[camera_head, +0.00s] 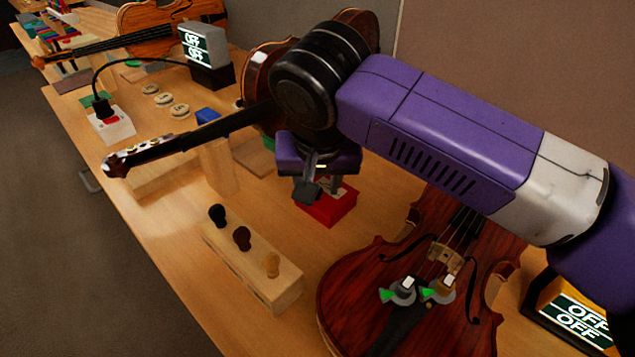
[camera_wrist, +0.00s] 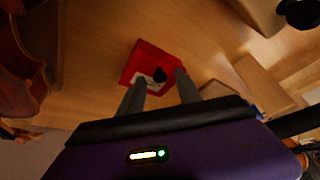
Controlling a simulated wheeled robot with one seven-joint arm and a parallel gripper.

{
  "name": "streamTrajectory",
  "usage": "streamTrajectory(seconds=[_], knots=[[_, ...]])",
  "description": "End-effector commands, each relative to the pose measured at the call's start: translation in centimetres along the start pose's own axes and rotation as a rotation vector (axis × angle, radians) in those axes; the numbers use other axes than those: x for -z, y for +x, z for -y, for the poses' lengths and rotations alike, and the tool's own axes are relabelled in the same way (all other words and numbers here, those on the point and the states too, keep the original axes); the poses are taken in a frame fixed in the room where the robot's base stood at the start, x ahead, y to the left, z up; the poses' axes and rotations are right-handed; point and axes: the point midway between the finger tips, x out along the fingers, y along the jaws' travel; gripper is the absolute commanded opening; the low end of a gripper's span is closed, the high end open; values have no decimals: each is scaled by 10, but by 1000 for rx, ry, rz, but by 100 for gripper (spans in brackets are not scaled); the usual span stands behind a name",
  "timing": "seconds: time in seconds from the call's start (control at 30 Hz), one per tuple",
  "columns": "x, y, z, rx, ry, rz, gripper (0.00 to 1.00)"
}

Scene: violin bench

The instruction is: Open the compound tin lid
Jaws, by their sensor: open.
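The compound tin (camera_head: 327,208) is a small red box on the wooden bench, partly hidden under my gripper in the head view. In the wrist view the red tin (camera_wrist: 141,52) shows a pale patch and a dark knob (camera_wrist: 160,75) on its near part. My gripper (camera_head: 321,188) is open and points down at the tin. In the wrist view its two fingers (camera_wrist: 158,84) reach to either side of the knob, with a gap between them. I cannot tell if the fingers touch the knob or how the lid sits.
A wooden block with several pegs (camera_head: 250,265) stands left of the tin. A violin (camera_head: 350,290) lies at the front right, and another violin's neck (camera_head: 205,132) runs behind. Lit OFF boxes (camera_head: 207,60) stand at the back and front right. Bare bench lies between block and tin.

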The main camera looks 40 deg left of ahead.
Motion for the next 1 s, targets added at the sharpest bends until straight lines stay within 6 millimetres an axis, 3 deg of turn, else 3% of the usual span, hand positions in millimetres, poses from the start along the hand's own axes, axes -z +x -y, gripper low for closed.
streamTrajectory(seconds=[0.27,0.47,1.0], knots=[[0,1,0,0,0,0,39],[0,1,0,0,-1,0,0],[0,1,0,1,-1,0,0]])
